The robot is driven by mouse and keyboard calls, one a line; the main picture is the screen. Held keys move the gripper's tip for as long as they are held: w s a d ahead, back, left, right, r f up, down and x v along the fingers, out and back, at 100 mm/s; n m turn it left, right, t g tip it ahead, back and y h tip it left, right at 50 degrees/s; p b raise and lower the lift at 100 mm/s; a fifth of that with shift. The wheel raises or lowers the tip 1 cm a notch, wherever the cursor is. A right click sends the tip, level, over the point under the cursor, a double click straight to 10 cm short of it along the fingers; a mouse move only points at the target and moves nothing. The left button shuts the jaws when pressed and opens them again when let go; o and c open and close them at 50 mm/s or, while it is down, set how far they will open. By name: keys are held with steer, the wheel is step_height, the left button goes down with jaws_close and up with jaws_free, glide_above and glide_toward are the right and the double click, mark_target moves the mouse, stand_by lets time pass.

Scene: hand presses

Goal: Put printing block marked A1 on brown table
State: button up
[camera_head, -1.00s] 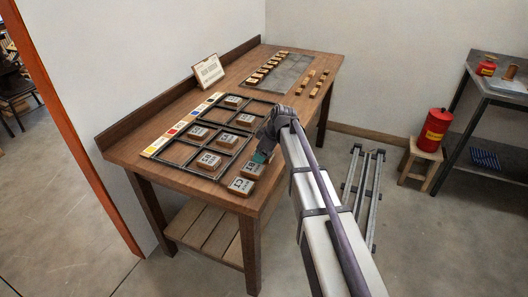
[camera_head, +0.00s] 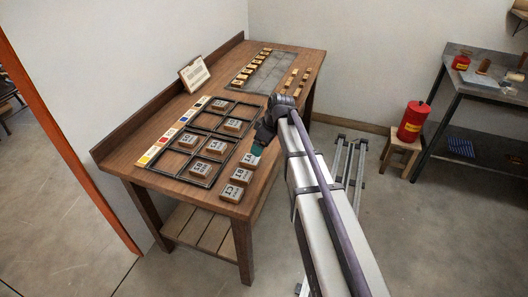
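The printing blocks are small pale-topped wooden blocks with dark marks. Three stand in a row on the bare brown table (camera_head: 264,186), to the right of the dark grid frame. The far one (camera_head: 250,160) seems to be marked A1, the middle one (camera_head: 242,176) B1 and the near one (camera_head: 232,192) C1; the marks are small. My gripper (camera_head: 257,150) is just above and behind the far block. I cannot tell whether it touches that block, or how its fingers stand.
The grid frame (camera_head: 207,187) holds several other blocks and has empty cells. A grey plate (camera_head: 272,79) with small pieces is at the far end. A red can (camera_head: 413,122) on a stool stands right.

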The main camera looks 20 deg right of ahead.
steer(key=s+a+f+m+g+h, duration=0.1)
steer(key=s+m, duration=0.8)
steer(key=s, duration=1.4)
steer(key=shift+a+m+g+h, duration=0.3)
steer(key=shift+a+g+h, duration=0.3)
steer(key=shift+a+h, duration=0.45)
